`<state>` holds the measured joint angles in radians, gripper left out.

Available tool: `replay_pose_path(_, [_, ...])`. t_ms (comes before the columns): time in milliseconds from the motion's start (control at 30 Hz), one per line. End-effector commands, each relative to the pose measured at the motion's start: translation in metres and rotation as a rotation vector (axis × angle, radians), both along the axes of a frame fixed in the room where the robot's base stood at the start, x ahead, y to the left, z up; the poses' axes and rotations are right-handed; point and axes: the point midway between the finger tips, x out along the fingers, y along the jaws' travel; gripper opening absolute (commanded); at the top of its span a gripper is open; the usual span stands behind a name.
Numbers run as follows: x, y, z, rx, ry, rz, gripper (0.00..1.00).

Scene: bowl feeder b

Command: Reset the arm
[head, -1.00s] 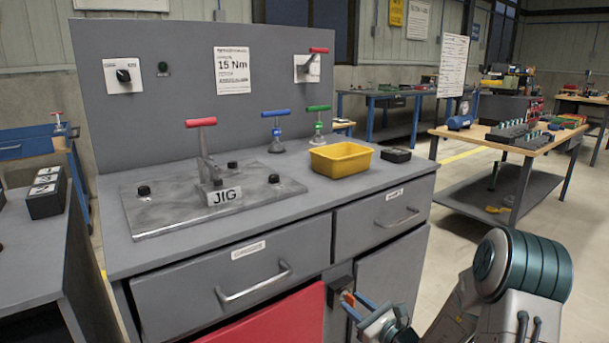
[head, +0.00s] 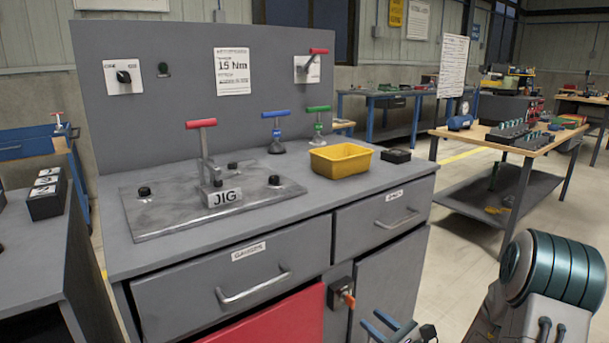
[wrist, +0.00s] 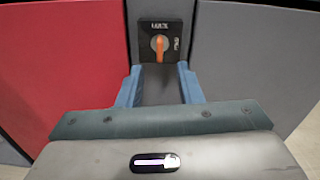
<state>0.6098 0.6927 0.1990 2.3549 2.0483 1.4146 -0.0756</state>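My gripper (head: 384,324) is low in front of the workbench, at the bottom of the head view, with its blue fingers spread apart. In the wrist view my gripper (wrist: 159,88) shows two separated fingers with nothing between them. The same orange knob (head: 348,298) shows in the head view on the cabinet front, clear of the fingers.
The workbench carries a jig plate (head: 160,217) with a red-handled clamp (head: 203,150), a yellow bin (head: 340,160) and blue and green handled tools. Drawer handles (head: 255,285) stick out from the front. A red door (head: 275,322) is beside the lock.

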Motion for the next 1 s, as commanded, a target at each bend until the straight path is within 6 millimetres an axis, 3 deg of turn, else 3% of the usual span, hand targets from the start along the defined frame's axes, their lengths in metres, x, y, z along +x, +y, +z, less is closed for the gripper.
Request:
replay_pose_path(167, [-0.002,0.006,0.010,-0.014,-0.007,0.027,0.33])
replay_pose_path(267, [-0.011,0.026,0.039,-0.067,-0.027,0.124,0.33])
replay_pose_path(367, [-0.033,0.058,0.081,-0.167,-0.057,0.290,0.33])
replay_pose_path(500, [-0.078,0.100,0.137,-0.364,-0.110,0.562,0.33])
replay_pose_path(633, [-0.123,0.122,0.177,-0.570,-0.162,0.795,0.33])
replay_pose_path(833, [-0.184,0.123,0.231,-0.926,-0.251,1.104,0.33])
replay_pose_path(1000, [-0.220,0.101,0.278,-1.264,-0.341,1.310,0.33])
